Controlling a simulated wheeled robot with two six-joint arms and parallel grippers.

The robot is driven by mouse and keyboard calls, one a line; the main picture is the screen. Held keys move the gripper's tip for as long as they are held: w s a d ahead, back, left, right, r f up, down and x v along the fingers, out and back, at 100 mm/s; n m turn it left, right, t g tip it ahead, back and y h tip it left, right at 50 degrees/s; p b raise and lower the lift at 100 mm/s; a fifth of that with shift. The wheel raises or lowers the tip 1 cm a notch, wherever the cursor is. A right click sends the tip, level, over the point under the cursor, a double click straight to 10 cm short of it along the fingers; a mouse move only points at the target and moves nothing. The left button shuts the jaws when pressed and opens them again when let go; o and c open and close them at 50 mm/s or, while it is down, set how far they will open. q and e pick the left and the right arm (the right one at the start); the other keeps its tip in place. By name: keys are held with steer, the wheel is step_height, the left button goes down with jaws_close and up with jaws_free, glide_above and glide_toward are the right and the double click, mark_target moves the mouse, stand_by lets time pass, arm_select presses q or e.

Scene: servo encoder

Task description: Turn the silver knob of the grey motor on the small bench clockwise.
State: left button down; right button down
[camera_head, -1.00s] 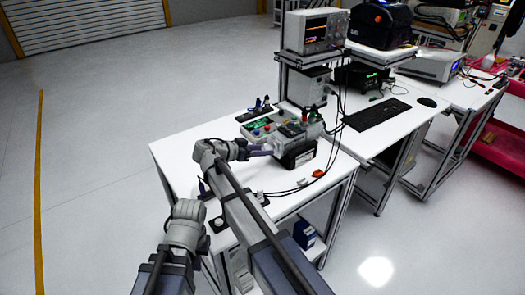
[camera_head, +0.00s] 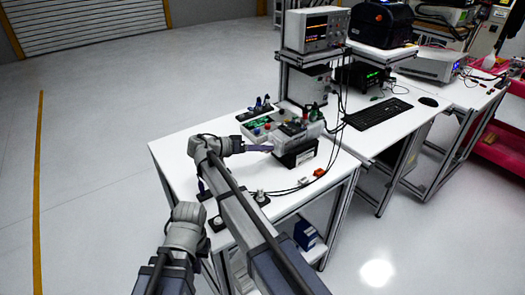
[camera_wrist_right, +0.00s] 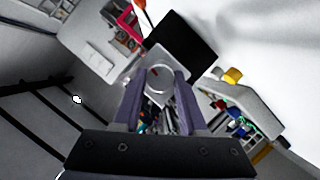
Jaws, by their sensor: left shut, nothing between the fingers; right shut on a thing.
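The grey motor (camera_head: 297,137) stands on a black base on the small white bench (camera_head: 182,150). My right gripper (camera_head: 269,149) reaches its near left end from the left. In the right wrist view its two purple fingers (camera_wrist_right: 160,88) are shut on the round silver knob (camera_wrist_right: 158,72), one finger on each side. In the head view the knob is too small and covered to make out. My left gripper (camera_head: 204,243) is lower left, in front of the bench edge, away from the motor. Its fingers are small and partly hidden; it is shut and empty.
A grey-green box (camera_head: 258,127) with coloured buttons sits behind the motor. Small black-based parts stand near the front edge (camera_head: 260,198).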

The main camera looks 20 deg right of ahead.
arm_select(q)
steer(key=shift+f, duration=0.25)
arm_select(e)
steer(key=shift+n, duration=0.4)
steer(key=shift+c, duration=2.2)
jaws_free()
